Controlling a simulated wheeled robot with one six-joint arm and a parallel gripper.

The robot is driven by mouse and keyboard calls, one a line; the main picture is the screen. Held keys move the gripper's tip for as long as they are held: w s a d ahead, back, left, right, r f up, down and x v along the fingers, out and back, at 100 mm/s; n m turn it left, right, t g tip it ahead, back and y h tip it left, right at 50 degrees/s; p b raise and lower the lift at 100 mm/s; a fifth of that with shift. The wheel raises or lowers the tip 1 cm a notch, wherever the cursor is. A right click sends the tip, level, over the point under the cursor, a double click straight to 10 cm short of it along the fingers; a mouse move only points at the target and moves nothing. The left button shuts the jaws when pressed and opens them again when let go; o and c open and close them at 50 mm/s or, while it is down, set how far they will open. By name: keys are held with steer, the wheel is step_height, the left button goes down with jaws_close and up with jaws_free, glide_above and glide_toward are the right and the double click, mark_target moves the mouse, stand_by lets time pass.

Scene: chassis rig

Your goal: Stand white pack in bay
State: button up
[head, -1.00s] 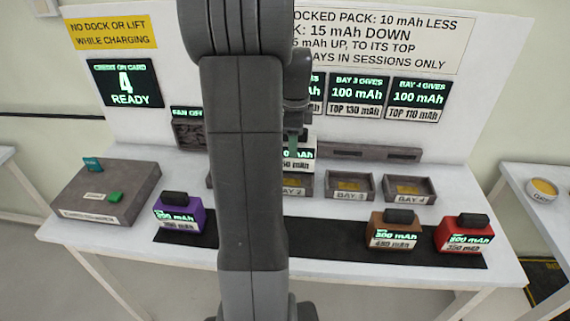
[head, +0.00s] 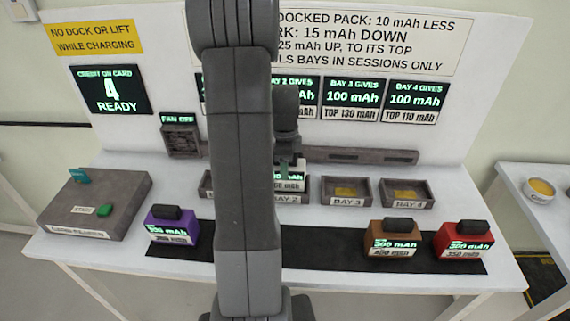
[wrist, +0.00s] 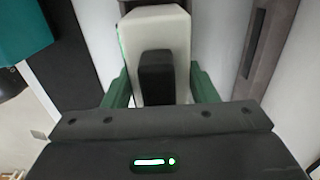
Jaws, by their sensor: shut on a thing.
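The white pack (head: 291,184) is upright at bay 2 (head: 289,200), partly hidden by my arm. Its lower part is hidden behind the bay's front wall, and I cannot tell if it rests on the bay floor. In the wrist view the white pack (wrist: 155,28) shows its pale top and black handle (wrist: 156,78). My gripper (wrist: 160,90) is shut on it, a green finger on each side. In the head view my gripper (head: 288,166) is just above the pack. Bay 3 (head: 348,190) and bay 4 (head: 405,192) are empty.
A purple pack (head: 172,226) stands left on the black strip (head: 320,245); a brown pack (head: 393,239) and a red pack (head: 463,241) stand right. A card reader box (head: 95,205) with a green button is at left. Bay 1 is mostly hidden by my arm.

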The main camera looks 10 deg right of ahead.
steer(key=shift+f, duration=0.2)
steer(key=shift+f, duration=0.2)
steer(key=o, duration=1.3)
steer(key=shift+o, duration=0.2)
step_height(320, 180, up, 12)
steer(key=shift+r+b, duration=0.2)
steer(key=shift+b, duration=0.25)
